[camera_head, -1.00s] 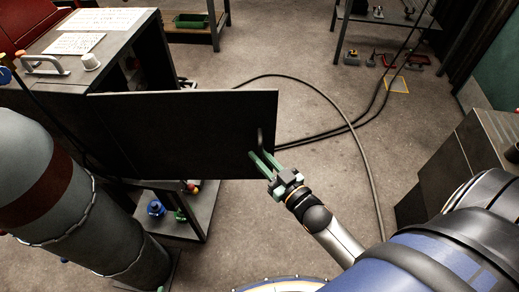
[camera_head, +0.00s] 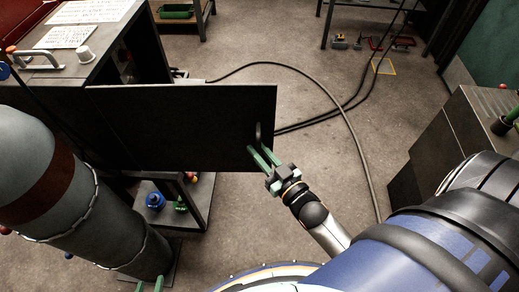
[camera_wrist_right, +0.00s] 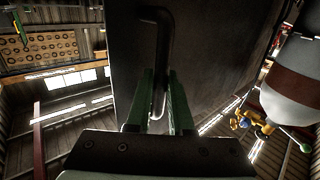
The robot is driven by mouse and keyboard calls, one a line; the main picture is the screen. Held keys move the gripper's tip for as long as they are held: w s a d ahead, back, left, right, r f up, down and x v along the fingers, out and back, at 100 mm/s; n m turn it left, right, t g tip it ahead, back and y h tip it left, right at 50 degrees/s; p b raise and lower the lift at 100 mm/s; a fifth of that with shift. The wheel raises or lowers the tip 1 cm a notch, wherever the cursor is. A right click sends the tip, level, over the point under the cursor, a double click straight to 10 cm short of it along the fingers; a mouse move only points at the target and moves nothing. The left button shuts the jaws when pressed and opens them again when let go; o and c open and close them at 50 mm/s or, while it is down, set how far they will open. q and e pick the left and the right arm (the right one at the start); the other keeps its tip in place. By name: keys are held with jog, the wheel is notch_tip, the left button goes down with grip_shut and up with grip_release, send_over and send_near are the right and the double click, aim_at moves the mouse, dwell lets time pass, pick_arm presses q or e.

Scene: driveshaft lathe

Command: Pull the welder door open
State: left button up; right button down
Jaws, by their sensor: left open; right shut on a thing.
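The welder door (camera_head: 190,125) is a dark flat panel, swung out from the welder cabinet (camera_head: 125,38) in the head view. Its bent bar handle (camera_head: 258,133) is near the door's right edge. My right gripper (camera_head: 262,153) has its green fingers shut on the handle. In the right wrist view, the handle (camera_wrist_right: 158,18) runs down between the fingers of the right gripper (camera_wrist_right: 159,72), with the door (camera_wrist_right: 205,50) behind. My left gripper (camera_head: 149,285) shows only its green fingertips at the bottom edge of the head view. They are apart with nothing visible between them.
A grey gas cylinder (camera_head: 90,215) with a chain stands at left, close to the door. A low shelf (camera_head: 195,215) with small coloured items sits below the door. Black cables (camera_head: 340,115) cross the floor. A grey cabinet (camera_head: 440,140) stands at right. Floor beyond the door is mostly clear.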

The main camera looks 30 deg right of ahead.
jog(key=shift+a+r, duration=0.15)
jog(key=shift+a, duration=0.05)
jog(key=c, duration=0.8)
grip_release()
jog(key=shift+s+d, duration=0.1)
jog(key=s+d+b, duration=0.1)
jog(key=s, duration=1.1)
jog(key=shift+f, duration=0.2)
jog(key=a+f+g, duration=0.3)
jog(key=f+g, duration=0.1)
jog(key=f, duration=0.2)
jog(key=s+a+f+n+g+p, duration=0.1)
jog(key=a+f+g, duration=0.2)
jog(key=f+g, duration=0.2)
notch_tip(320, 180, down, 2)
jog(key=shift+f+y, duration=0.25)
jog(key=shift+y, duration=0.15)
